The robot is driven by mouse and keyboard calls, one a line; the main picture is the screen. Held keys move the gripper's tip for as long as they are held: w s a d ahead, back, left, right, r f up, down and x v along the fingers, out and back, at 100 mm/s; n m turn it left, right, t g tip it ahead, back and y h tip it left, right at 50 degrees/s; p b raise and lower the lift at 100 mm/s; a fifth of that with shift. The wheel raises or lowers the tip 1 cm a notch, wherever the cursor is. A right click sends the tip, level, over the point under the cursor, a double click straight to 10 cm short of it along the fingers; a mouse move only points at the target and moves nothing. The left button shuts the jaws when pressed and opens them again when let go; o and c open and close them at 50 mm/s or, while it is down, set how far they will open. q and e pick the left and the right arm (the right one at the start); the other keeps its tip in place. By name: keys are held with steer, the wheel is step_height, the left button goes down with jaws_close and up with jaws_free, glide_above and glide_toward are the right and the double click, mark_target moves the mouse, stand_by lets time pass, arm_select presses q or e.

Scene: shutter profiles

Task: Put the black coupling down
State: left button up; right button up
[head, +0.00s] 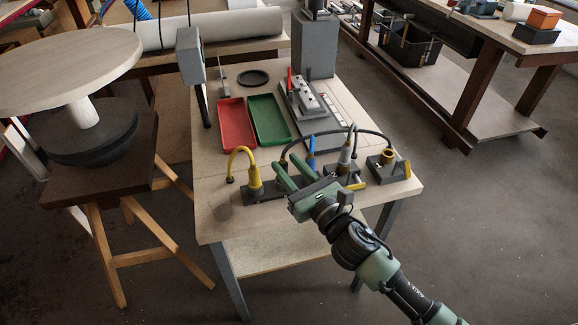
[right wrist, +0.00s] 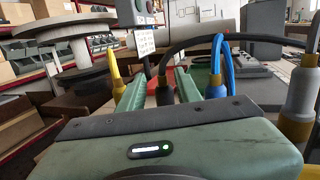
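The black coupling (head: 283,160) is on the end of a black cable (head: 325,133) that arches to the right. It also shows in the right wrist view (right wrist: 165,90), upright between the two green fingers. My right gripper (head: 286,163) appears shut on it, at the table's front part. The fingers hide its lower end, so I cannot tell whether it touches the block beneath. A yellow coupling (head: 255,176) stands just left of the gripper. A blue coupling (head: 311,158) and a grey coupling (head: 345,162) stand to the right. My left gripper is not in view.
A dark grey block (head: 263,193) lies under the yellow coupling. Another block (head: 384,172) with a yellow part is at the right. Red (head: 237,124) and green (head: 269,120) trays lie behind. The table's front left corner is bare. A round-topped stand (head: 75,68) is at the left.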

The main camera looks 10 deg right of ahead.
steer(key=b+v, duration=0.1)
steer(key=v, duration=0.6)
steer(key=shift+s+r, duration=0.2)
steer(key=shift+s, duration=0.05)
steer(key=shift+d, duration=0.15)
